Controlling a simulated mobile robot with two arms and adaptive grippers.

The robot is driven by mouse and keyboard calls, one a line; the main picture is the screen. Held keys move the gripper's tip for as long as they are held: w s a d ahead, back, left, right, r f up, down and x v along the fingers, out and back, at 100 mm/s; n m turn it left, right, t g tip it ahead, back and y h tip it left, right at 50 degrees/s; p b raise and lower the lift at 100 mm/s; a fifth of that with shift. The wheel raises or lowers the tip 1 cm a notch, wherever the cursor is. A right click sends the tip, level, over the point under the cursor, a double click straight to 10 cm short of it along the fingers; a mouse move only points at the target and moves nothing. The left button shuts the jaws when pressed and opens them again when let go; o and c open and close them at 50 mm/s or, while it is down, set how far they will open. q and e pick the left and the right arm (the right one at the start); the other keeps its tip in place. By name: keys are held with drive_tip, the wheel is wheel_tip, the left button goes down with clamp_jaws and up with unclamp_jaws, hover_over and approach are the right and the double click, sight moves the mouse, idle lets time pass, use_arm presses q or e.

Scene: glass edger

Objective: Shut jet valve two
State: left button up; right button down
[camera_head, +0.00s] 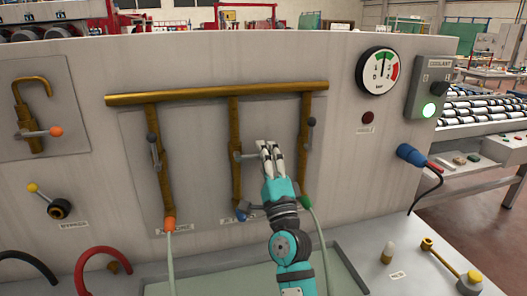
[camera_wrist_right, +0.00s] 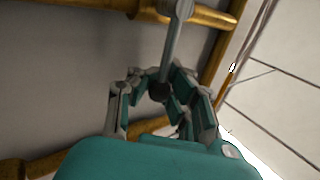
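Three valves sit on vertical brass pipes on the grey machine panel. The middle pipe's valve (camera_head: 236,157) has its lever sideways, pointing right toward my right gripper (camera_head: 267,146). In the right wrist view the lever (camera_wrist_right: 172,45) reaches down between the fingers of my right gripper (camera_wrist_right: 157,82), its dark knob (camera_wrist_right: 159,92) between the pads. I cannot tell whether the pads press on it. The left valve (camera_head: 155,152) and right valve (camera_head: 305,140) have levers pointing up with dark knobs. My left gripper is not in view.
A horizontal brass pipe (camera_head: 215,94) crosses above the valves. A gauge (camera_head: 377,76) and coolant box (camera_head: 429,90) with a lit green button are at right. A hook valve (camera_head: 31,125) and bypass knob (camera_head: 58,207) are at left. Hoses hang from the pipes' lower ends.

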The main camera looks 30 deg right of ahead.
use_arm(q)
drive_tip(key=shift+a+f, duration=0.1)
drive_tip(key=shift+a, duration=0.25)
use_arm(e)
drive_tip(key=shift+w+f, duration=0.1)
drive_tip(key=shift+f, duration=0.6)
drive_tip(key=c, duration=1.8)
unclamp_jaws()
drive_tip(key=shift+c, duration=0.2)
drive_tip(key=o, duration=0.5)
drive_tip(key=shift+s+r, duration=0.35)
drive_tip(key=shift+s, duration=0.25)
drive_tip(key=shift+c, duration=0.2)
drive_tip(key=shift+o, duration=1.1)
drive_tip(key=shift+w, duration=0.25)
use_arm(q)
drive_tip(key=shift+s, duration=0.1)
use_arm(e)
drive_tip(key=v, duration=1.2)
drive_tip(key=shift+a, duration=0.1)
